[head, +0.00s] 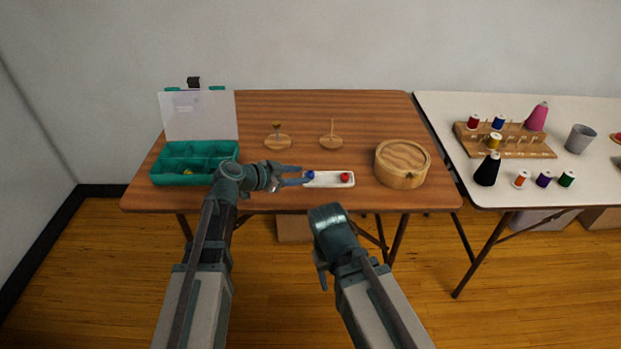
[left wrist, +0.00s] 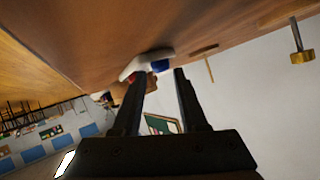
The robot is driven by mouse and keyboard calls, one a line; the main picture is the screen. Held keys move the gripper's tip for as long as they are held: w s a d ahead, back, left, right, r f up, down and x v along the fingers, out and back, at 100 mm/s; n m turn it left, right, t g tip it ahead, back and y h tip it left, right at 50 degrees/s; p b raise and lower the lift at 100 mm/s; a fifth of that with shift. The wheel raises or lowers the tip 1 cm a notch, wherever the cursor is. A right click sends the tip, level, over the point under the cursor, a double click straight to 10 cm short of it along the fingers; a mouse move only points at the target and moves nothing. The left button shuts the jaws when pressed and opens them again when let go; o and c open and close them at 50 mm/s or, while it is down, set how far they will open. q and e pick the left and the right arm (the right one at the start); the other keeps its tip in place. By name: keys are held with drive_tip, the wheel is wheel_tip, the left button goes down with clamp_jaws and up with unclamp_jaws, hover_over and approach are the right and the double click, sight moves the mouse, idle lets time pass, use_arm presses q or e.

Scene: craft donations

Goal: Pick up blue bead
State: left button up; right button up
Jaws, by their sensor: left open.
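The blue bead (head: 310,174) sits in the left end of a small white tray (head: 328,182) on the wooden table. A red bead (head: 345,177) sits in the tray's right end. My left gripper (head: 304,175) is open at the tray's left end, its fingertips close to the blue bead. In the left wrist view the blue bead (left wrist: 160,66) shows in the gap just past the open fingers (left wrist: 160,78), with part of the white tray (left wrist: 138,64) beside it. I cannot tell whether a finger touches it. My right arm hangs low before the table; its jaws are not clear.
A teal compartment box (head: 195,150) with its lid up stands left. Two wooden stands, one round-based with a peg (head: 331,141) and one with a brass-coloured piece (head: 277,141), are behind the tray. A round lidded wooden box (head: 402,164) stands right. Bare tabletop lies between.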

sight(307, 175)
use_arm(q)
drive_tip(key=b+x, duration=0.1)
drive_tip(key=x, duration=0.2)
drive_tip(key=shift+a+f, duration=0.15)
drive_tip(key=shift+f, duration=0.05)
drive_tip(key=shift+w, duration=0.1)
clamp_jaws()
use_arm(e)
drive_tip(key=shift+f, duration=0.8)
use_arm(q)
drive_tip(key=shift+r, duration=0.1)
